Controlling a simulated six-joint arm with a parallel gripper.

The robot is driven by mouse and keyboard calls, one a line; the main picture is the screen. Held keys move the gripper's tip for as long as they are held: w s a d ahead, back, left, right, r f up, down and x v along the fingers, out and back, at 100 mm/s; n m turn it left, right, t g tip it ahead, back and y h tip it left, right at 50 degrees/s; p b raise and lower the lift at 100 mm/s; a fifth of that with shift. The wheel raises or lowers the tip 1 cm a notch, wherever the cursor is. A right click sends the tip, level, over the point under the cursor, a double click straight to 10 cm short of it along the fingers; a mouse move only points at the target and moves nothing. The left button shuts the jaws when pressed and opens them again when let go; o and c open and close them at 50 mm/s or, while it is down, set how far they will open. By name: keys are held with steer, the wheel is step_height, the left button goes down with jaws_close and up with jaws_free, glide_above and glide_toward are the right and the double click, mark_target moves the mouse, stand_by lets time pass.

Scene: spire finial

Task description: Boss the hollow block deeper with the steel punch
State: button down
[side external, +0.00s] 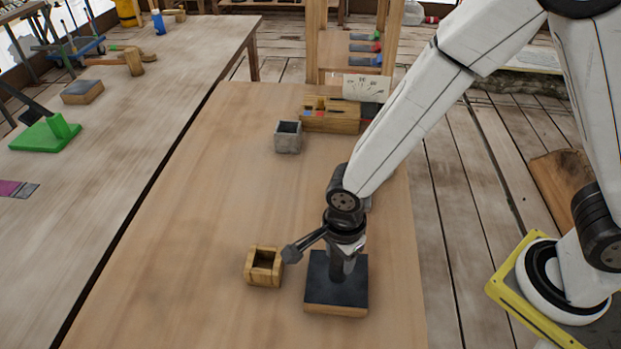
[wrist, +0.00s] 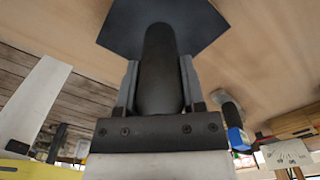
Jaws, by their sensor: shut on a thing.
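My gripper (side external: 345,246) points down and is shut on a dark upright cylinder, which looks like the steel punch (wrist: 160,75). In the wrist view its round shaft sits between the two fingers. Its lower end is over or on a black-topped wooden pad (side external: 318,296); I cannot tell whether they touch. A wooden hollow block (side external: 263,280) with a square opening on top stands on the table left of the pad. A grey hollow block (side external: 288,145) stands farther back. A grey rod with a dark head (side external: 292,254) slants left from my gripper; it may be part of my wrist.
A wooden organiser box (side external: 330,122) stands at the table's back right, with a small dial card (side external: 363,87) behind it. A side table (side external: 120,120) at left holds a mallet (side external: 134,62) and a green piece (side external: 45,133). The table's middle and left are clear.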

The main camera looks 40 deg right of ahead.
steer(key=shift+r, duration=0.15)
steer(key=shift+r, duration=2)
steer(key=shift+f, duration=0.2)
steer(key=shift+f, duration=1.95)
steer(key=shift+r, duration=0.1)
steer(key=shift+r, duration=2.05)
